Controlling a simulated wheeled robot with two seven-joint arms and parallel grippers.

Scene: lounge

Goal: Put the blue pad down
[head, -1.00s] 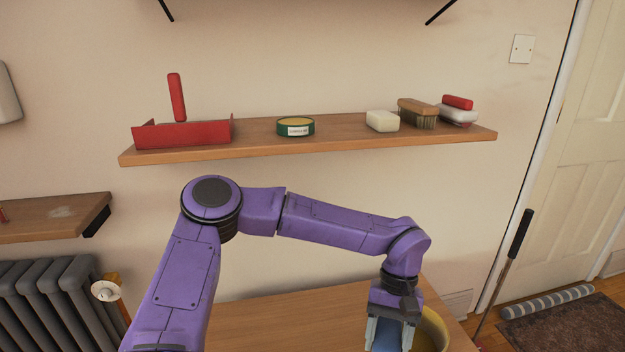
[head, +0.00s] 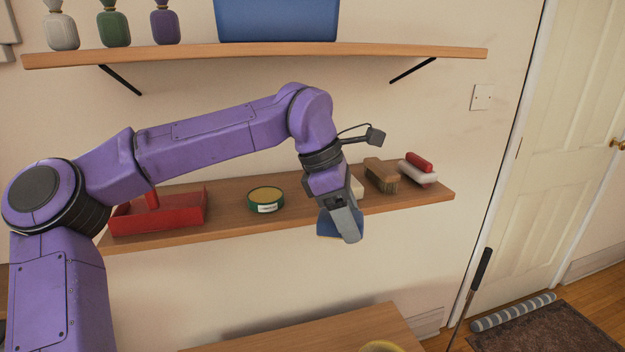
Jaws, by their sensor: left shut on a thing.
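My left gripper (head: 342,225) is shut on the blue pad (head: 326,226), which shows partly beside the fingers. The gripper points down in front of the front edge of the lower wall shelf (head: 236,227). The pad hangs at about the height of the shelf's edge in the picture, and I cannot tell its exact gap from the shelf. Part of the pad is hidden by the gripper. My right gripper is not in view.
On the lower shelf are a red dustpan (head: 165,215), a green tin (head: 265,200), a white block (head: 357,188) partly behind my gripper, a brush (head: 381,174) and a red-and-white item (head: 418,170). An upper shelf (head: 300,53) holds bottles and a blue box (head: 277,18). A table (head: 300,335) lies below.

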